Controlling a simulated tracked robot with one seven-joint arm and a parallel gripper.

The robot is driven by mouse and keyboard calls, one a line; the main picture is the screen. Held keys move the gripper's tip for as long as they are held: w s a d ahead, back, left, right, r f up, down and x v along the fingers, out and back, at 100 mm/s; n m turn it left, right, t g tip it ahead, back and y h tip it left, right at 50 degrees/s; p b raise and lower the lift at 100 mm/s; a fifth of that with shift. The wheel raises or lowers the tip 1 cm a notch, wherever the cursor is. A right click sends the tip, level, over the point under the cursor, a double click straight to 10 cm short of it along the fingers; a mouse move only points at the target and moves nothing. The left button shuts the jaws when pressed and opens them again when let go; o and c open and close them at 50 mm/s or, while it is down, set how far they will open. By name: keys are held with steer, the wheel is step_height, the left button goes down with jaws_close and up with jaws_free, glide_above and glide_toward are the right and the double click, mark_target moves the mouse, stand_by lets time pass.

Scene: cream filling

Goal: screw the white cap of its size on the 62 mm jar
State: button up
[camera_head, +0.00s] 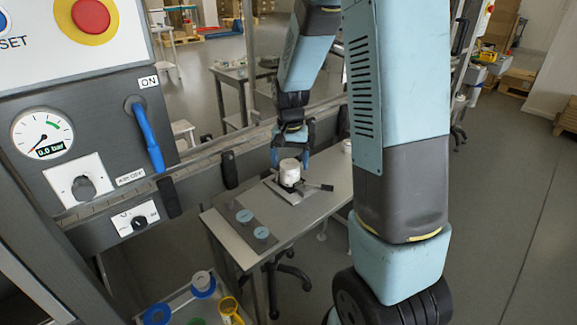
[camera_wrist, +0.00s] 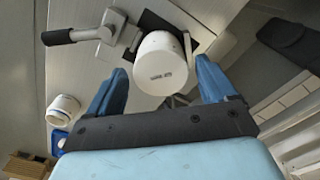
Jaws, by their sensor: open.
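A white jar (camera_head: 289,183) stands upright in a clamp (camera_head: 318,187) on the bench; the clamp's black-gripped handle (camera_wrist: 58,37) shows in the wrist view. Its round white top (camera_wrist: 161,64) carries small dark print, too small to read. In the head view this top looks like a white cap (camera_head: 290,165) on the jar; I cannot tell whether it is screwed tight. My gripper (camera_head: 291,157) is open just above the jar. In the wrist view its blue fingers (camera_wrist: 160,75) are on either side of the white top, with gaps; contact is not visible.
A dark grey mat (camera_head: 228,221) with a few pale discs (camera_head: 261,232) lies on the bench's left part. Another white container (camera_wrist: 63,107) stands apart, near a blue item (camera_wrist: 58,139). The control panel (camera_head: 120,110) rises left of the bench. A lower tray with several coloured rings is at the bottom.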

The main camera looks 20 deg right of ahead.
steer(key=shift+n, duration=1.3)
steer(key=shift+n, duration=0.7)
steer(key=n, duration=0.4)
steer(key=c, duration=0.9)
steer(key=m, duration=0.4)
steer(key=shift+w, duration=0.15)
steer(key=shift+m, duration=0.8)
